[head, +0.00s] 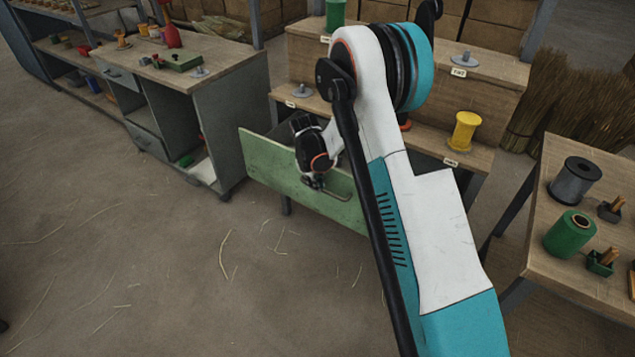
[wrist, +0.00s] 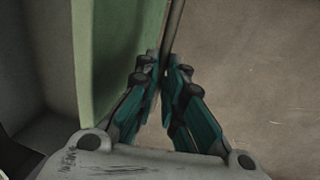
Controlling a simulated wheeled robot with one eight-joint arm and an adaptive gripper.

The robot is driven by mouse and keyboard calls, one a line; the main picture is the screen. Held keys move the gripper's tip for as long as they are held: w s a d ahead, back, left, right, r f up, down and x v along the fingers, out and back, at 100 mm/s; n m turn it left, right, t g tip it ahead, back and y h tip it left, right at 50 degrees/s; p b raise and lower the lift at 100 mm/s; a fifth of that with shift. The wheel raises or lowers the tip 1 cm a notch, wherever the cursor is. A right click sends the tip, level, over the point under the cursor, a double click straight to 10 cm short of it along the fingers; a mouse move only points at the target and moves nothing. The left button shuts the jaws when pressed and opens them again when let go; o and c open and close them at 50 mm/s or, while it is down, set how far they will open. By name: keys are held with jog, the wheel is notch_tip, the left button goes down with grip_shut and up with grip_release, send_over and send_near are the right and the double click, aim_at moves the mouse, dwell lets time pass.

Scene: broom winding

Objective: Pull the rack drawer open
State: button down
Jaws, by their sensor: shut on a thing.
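The rack drawer has a green front (head: 268,165), low on the wooden rack in the head view. It stands out from the rack, with a dark gap behind its top edge, so the drawer is at least partly open. A thin bar handle (head: 347,190) runs across the front. My gripper (head: 314,182) is at this handle, and my arm hides the right part of the drawer. In the wrist view, my gripper (wrist: 164,75) is shut on the handle bar (wrist: 175,28), beside the green drawer front (wrist: 112,55). The drawer's inside is mostly hidden.
A grey cabinet (head: 230,120) stands left of the drawer. A yellow spool (head: 465,131) sits on the rack shelf. A table (head: 550,215) at the right holds a grey spool (head: 575,180) and a green spool (head: 570,234). The floor in front of the drawer is clear except for straws.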

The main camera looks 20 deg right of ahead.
jog(key=c, duration=1.7)
grip_release()
jog(key=r, duration=0.4)
jog(key=s+a+r, duration=0.1)
jog(key=r, duration=0.6)
jog(key=shift+s+a+r, duration=0.2)
jog(key=shift+a+r, duration=0.2)
